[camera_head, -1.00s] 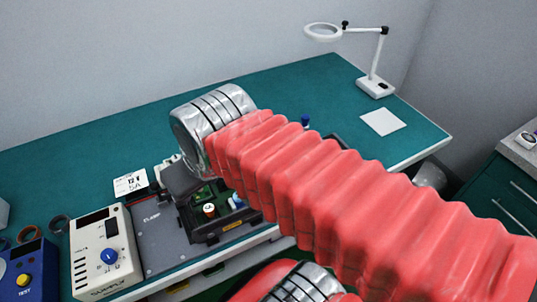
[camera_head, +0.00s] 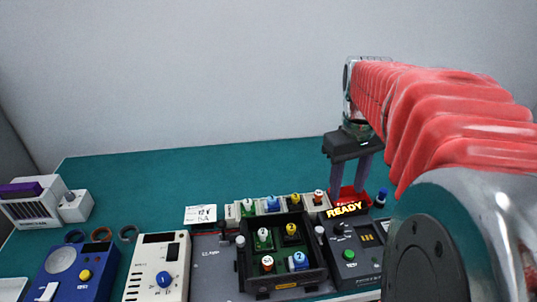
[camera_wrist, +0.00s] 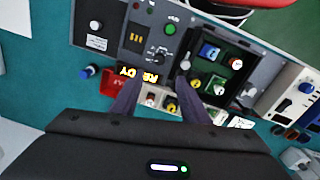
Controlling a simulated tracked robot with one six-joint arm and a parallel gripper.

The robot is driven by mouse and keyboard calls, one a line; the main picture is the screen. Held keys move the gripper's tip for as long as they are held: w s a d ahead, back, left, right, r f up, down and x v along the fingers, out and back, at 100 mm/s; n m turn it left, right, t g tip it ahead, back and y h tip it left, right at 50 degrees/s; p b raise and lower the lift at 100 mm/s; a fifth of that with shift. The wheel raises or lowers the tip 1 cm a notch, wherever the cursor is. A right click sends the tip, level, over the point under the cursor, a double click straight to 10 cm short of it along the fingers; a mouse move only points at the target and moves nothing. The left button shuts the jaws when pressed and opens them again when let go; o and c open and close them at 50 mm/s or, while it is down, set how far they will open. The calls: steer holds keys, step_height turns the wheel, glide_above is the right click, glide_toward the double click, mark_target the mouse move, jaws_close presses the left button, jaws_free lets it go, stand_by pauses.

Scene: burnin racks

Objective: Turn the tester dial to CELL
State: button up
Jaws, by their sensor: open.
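A dark unit (camera_head: 357,258) at the right of the bench has a lit READY display (camera_head: 347,209), a green button (camera_head: 348,254) and a small black knob (camera_head: 339,228). The knob also shows in the wrist view (camera_wrist: 158,58); its labels and pointer are too small to read. A cream unit (camera_head: 150,250) at left has a blue dial (camera_head: 163,279) with unreadable marks. Which one is the tester I cannot tell. My gripper (camera_head: 347,190) points down behind the dark unit, open and empty.
A black tray (camera_head: 242,270) with several coloured-capped parts lies between the units. A red bin (camera_head: 345,199) and a blue-capped part (camera_head: 381,197) are near my gripper. A blue box (camera_head: 72,275) with a yellow button stands far left. The bench's back is clear.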

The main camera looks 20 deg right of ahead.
mark_target(339, 226)
steer(key=shift+d+f, duration=0.1)
stand_by(0.3)
steer(key=f, duration=1.3)
steer(key=shift+d+f, duration=0.3)
steer(key=shift+f, duration=0.05)
jaws_close()
